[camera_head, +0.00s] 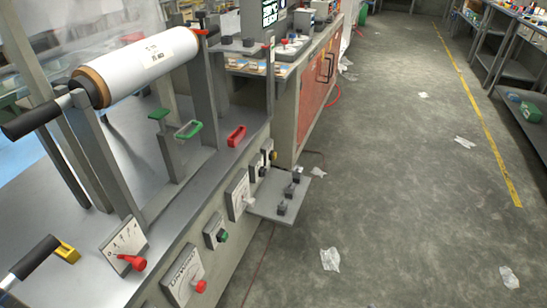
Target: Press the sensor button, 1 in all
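The machine front (215,270) carries several controls. A green button (222,236) sits on a small pale plate on the front. A red knob (200,286) is on a white labelled plate below and left of it. A white plate with a switch (240,195) is further along, and small dark and yellow knobs (271,156) are beyond it. A red-knobbed lever (137,263) stands by a marked dial plate on top. I cannot tell which control is the sensor button. Neither of my grippers is in view.
A white film roll (150,65) lies across the machine on grey posts. A small grey shelf (260,208) with dark knobs juts from the front. The concrete floor (400,170) on the right is mostly clear, with scattered scraps (330,259). Shelving (520,95) stands far right.

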